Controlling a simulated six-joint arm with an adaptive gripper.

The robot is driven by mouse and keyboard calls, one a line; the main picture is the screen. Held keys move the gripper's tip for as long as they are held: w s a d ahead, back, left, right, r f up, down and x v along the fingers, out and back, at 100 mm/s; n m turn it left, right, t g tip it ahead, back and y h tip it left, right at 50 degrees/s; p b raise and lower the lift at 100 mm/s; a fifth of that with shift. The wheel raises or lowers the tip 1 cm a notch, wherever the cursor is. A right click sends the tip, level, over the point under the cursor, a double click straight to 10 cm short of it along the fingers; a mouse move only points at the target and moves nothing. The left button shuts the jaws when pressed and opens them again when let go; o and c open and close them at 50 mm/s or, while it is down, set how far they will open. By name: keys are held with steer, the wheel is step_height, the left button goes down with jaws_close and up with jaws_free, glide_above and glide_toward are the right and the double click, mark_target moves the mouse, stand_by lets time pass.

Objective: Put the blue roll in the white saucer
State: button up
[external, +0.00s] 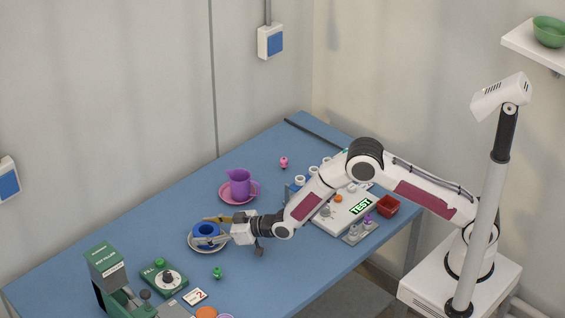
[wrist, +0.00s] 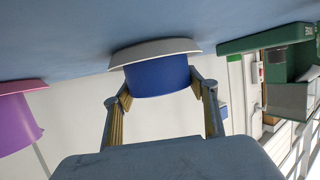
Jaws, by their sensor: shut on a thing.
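The blue roll (external: 206,230) is a short ring-shaped piece, upright over the white saucer (external: 192,245) on the blue table. In the wrist view the blue roll (wrist: 158,78) meets the saucer (wrist: 155,49) with no clear gap, within its rim. I cannot tell whether it bears its full weight there. My gripper (external: 208,231) reaches in from the right, low and nearly level, shut on the roll. In the wrist view its fingers (wrist: 160,95) lie on both sides of the roll. The roll hides much of the saucer's inside.
A green machine (external: 107,267), a green dial box (external: 165,279) and a small green figure (external: 217,273) are nearby in front. A red box (external: 388,206) and a TEST panel (external: 360,207) lie right.

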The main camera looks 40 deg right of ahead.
steer(key=o, duration=1.3)
steer(key=shift+f, duration=0.1)
steer(key=shift+s+d+r, duration=0.15)
steer(key=shift+s+r, duration=0.05)
steer(key=shift+r, duration=0.05)
steer(key=shift+v, duration=5.7)
